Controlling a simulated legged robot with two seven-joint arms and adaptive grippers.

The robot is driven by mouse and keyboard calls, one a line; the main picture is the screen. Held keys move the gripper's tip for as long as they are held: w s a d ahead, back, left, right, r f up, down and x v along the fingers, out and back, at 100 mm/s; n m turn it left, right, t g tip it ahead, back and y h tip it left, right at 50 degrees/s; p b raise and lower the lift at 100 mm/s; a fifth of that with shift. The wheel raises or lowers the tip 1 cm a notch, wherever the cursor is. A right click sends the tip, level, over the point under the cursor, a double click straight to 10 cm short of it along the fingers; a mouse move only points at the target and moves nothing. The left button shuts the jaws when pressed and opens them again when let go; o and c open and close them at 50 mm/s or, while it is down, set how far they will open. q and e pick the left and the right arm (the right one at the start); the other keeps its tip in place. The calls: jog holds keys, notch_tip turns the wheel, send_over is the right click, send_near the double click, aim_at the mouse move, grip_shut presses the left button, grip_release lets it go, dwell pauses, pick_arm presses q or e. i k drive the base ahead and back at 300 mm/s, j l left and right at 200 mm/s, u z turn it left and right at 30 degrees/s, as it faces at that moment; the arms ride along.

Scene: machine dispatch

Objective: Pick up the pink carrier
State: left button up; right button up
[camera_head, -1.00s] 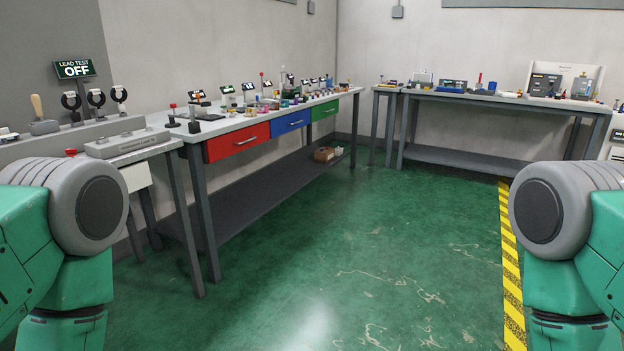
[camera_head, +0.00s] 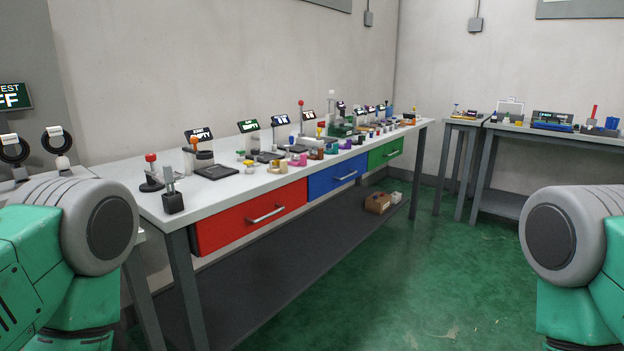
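A small pink item (camera_head: 298,160) sits on the long workbench (camera_head: 232,187), among several small coloured parts near the front edge above the gap between the red and blue drawers. It may be the pink carrier, but it is too small to tell its shape. Another purple-pink item (camera_head: 345,144) lies further along the bench. My green and grey arm links show at the lower left and lower right. Neither gripper is in view.
The bench has a red drawer (camera_head: 250,218), a blue drawer (camera_head: 337,175) and a green drawer (camera_head: 385,152), with a dark lower shelf (camera_head: 300,262). A second bench (camera_head: 545,131) stands at the back right. Green floor (camera_head: 440,270) is clear in front.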

aim_at(295, 161)
jog(key=i+l, duration=0.1)
jog(key=i, duration=0.6)
jog(key=i+l, duration=0.15)
jog(key=i, duration=0.55)
jog(key=i+l, duration=0.1)
jog(key=i, duration=0.55)
